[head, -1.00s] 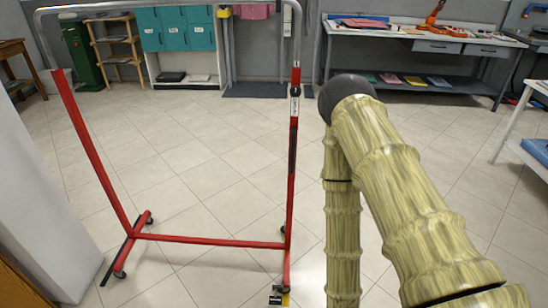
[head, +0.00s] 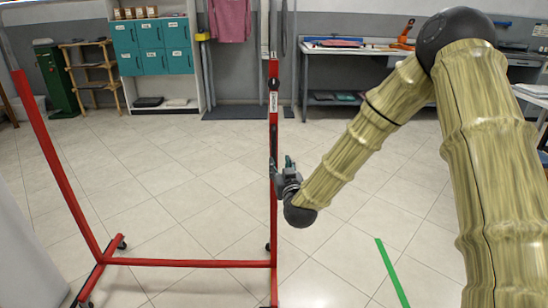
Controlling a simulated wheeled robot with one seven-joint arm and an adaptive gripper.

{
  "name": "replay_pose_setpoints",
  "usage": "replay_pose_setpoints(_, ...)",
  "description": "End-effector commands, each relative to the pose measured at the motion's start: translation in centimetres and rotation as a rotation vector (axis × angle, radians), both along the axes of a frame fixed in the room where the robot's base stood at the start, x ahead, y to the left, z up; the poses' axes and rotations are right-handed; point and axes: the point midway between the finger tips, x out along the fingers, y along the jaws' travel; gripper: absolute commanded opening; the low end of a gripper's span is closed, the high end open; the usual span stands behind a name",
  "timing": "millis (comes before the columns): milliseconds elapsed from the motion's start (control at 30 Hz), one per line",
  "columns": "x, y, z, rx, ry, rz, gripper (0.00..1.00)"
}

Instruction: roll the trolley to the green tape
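The trolley is a red garment rack on castors; its right upright (head: 273,120) and low crossbar (head: 190,263) show left of centre in the head view. Its top bar is out of frame. The green tape (head: 392,272) is a strip on the floor to the right of the rack, running out at the bottom edge. My gripper (head: 279,176) is at the right upright about mid-height, with dark finger parts against or beside the post. It is too small and partly hidden to tell whether it grips the post.
Open tiled floor lies behind and right of the rack. A pale panel (head: 28,245) stands close at left. Teal lockers (head: 153,47), a wooden shelf (head: 88,75) and a workbench (head: 350,50) line the back. A white table (head: 533,98) is at right.

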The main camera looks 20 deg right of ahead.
Motion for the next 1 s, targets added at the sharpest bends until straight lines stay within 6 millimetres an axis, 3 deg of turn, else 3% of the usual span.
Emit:
replay_pose_setpoints(600, 8.8, -0.7, -0.1, 0.0, 0.003, 0.001, 0.37)
replay_pose_setpoints(1000, 10.0, -0.8, -0.1, 0.0, 0.004, 0.001, 0.37)
